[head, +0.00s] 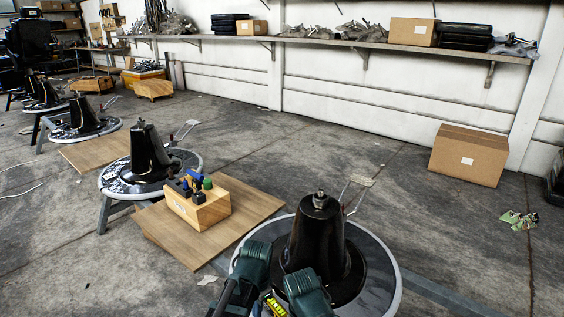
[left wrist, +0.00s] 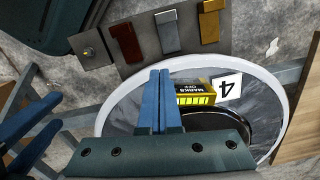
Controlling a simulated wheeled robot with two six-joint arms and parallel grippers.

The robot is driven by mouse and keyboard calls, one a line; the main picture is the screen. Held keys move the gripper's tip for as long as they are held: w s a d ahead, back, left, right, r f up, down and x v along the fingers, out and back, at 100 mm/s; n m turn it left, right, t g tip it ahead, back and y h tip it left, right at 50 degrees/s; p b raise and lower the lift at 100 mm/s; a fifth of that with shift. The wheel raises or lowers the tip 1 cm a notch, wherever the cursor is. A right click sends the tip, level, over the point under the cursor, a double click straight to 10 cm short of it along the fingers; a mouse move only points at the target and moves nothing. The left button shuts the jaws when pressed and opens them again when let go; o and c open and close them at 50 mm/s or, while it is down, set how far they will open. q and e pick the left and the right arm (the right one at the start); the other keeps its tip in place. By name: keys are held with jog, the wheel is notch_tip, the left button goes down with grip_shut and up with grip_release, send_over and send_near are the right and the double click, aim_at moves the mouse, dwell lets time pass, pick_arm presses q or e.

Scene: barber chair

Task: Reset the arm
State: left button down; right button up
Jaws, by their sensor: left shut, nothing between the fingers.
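In the left wrist view my left gripper (left wrist: 160,100) points its blue fingers over a round chair base (left wrist: 281,75). The fingers are pressed together with nothing between them. In the head view two dark green parts of my arms reach in at the bottom, in front of the nearest base (head: 385,270) and its black column (head: 318,235); no fingertips show clearly there. At the left of the left wrist view, blue parts that may be my right gripper are cut off by the edge, so its opening is unclear.
A yellow-and-black box (left wrist: 195,92) and a card marked 4 (left wrist: 227,87) lie on the base. A wooden block with tools (head: 200,208) sits on a board (head: 265,198). A cardboard box (head: 468,155) stands by the wall.

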pick_arm(q)
jog(key=s+d+n, duration=0.1)
jog(key=s+n, duration=0.4)
jog(key=s, duration=0.4)
notch_tip(320, 180, up, 33)
jog(key=p, duration=3.2)
jog(key=shift+s+d+n+y+p, duration=0.15)
jog(key=shift+d+n+y+p, duration=0.15)
jog(key=shift+p, duration=0.05)
jog(key=shift+f, duration=0.25)
